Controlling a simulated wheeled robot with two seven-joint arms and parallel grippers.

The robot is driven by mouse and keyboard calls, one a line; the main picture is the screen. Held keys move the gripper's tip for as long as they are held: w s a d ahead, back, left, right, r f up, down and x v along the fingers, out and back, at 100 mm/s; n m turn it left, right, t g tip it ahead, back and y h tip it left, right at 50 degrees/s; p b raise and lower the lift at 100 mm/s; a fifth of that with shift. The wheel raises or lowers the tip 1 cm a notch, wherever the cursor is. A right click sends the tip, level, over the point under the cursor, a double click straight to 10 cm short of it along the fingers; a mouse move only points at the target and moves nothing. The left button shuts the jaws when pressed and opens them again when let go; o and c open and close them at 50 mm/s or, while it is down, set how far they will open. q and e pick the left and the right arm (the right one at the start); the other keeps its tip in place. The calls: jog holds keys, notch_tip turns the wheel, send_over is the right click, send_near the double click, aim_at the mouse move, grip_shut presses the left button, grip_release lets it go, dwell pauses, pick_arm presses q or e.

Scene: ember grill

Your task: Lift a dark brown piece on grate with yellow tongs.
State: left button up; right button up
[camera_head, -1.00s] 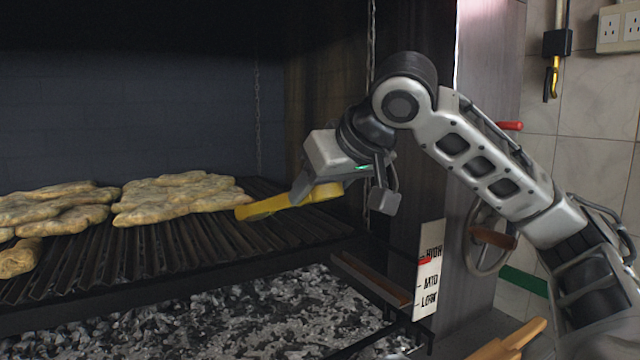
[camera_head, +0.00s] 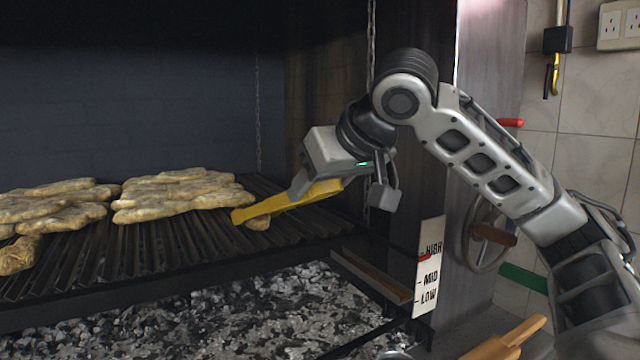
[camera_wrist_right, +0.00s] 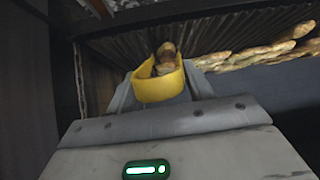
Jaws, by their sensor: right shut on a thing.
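My right gripper (camera_head: 342,186) is shut on the yellow tongs (camera_head: 290,202), which point left and slightly down over the right part of the grate (camera_head: 180,245). A small brownish piece (camera_head: 258,222) shows just below the tongs near their tips, partly hidden by them. In the right wrist view the curved end of the tongs (camera_wrist_right: 160,88) sits at the gripper, and the brown piece (camera_wrist_right: 166,52) appears between the arms. I cannot tell whether the tongs grip it or whether it is clear of the bars. My left gripper is not in view.
Several pale tan pieces (camera_head: 180,195) lie on the grate's left and middle. Grey coals (camera_head: 260,310) lie beneath. A chain (camera_head: 371,60) hangs behind my right wrist. A height label (camera_head: 428,268) and a wheel (camera_head: 485,235) are at the right.

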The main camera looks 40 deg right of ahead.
aim_at(334, 188)
pick_arm(q)
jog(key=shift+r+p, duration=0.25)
jog(key=shift+p, duration=0.05)
pick_arm(e)
jog(key=shift+a, duration=0.25)
